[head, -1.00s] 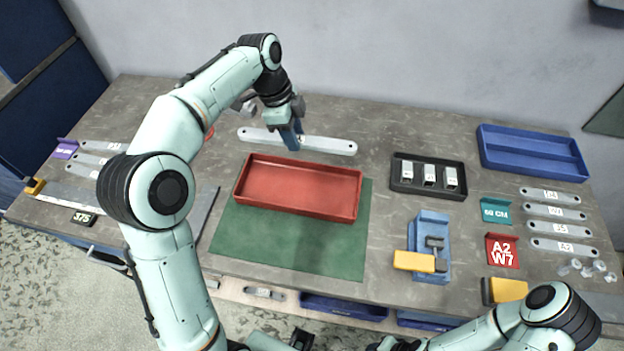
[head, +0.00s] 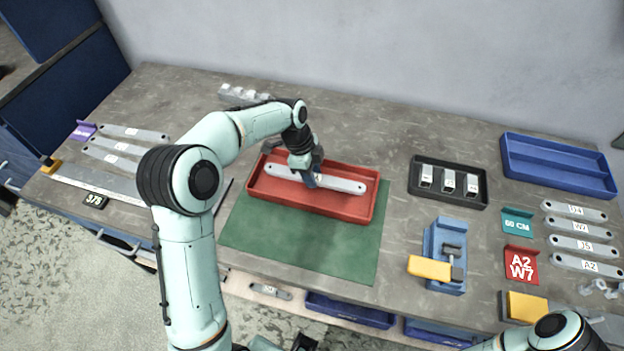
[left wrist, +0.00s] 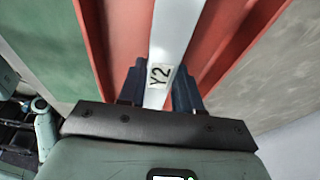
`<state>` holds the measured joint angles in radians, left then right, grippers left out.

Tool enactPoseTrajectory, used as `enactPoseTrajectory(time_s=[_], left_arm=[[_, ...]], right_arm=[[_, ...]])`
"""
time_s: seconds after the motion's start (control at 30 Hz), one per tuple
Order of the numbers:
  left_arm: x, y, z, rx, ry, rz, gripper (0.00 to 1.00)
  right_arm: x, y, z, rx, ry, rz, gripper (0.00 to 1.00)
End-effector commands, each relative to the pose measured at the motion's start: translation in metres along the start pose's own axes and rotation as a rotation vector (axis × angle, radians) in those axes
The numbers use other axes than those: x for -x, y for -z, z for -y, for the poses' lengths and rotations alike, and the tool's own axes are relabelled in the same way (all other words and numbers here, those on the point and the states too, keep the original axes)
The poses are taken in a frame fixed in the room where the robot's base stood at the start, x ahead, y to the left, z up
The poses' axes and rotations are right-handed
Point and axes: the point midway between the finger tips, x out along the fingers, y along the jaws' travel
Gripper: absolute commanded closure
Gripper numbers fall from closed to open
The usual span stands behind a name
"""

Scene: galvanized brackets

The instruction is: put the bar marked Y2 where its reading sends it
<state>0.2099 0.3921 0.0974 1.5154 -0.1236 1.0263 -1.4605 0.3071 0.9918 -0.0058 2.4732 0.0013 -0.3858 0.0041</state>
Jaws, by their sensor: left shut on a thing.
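The bar marked Y2 (head: 340,184) is a long pale metal strip with a hole near its end. My left gripper (head: 309,178) is shut on its middle; the Y2 label (left wrist: 160,74) shows between the fingers in the left wrist view. The bar lies lengthwise within the outline of the red tray (head: 318,208); I cannot tell whether it touches the tray floor. A small dark display (head: 94,200) reading 375 sits by the ruler (head: 100,186) at the left. My right gripper is out of view.
A purple sign (head: 82,130) stands near several bars at left. At right are a teal 60 CM sign (head: 517,223), a red A2 W7 sign (head: 520,265), several labelled bars, a blue tray (head: 557,183) and a black holder (head: 415,190). A green mat (head: 300,245) lies under the red tray.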

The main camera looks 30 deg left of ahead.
Motion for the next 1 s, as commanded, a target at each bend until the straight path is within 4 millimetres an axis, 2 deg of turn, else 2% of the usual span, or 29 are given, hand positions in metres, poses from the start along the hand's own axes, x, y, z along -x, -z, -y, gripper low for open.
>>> enactPoseTrajectory(time_s=[0.1,0.2,0.47,0.97,1.0], left_arm=[[-0.020,-0.005,0.000,0.001,-0.002,0.000,1.00],[-0.026,-0.007,0.000,0.001,0.001,0.000,1.00],[-0.027,-0.007,0.000,0.001,0.001,0.000,1.00],[-0.044,-0.013,-0.002,0.004,-0.006,0.002,1.00],[-0.044,-0.013,-0.002,0.005,-0.007,0.003,0.60]], right_arm=[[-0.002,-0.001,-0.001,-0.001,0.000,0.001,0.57],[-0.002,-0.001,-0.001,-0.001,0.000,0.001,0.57],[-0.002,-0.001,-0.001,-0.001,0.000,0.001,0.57],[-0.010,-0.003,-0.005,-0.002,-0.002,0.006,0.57],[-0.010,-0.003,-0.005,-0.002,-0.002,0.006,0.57]])
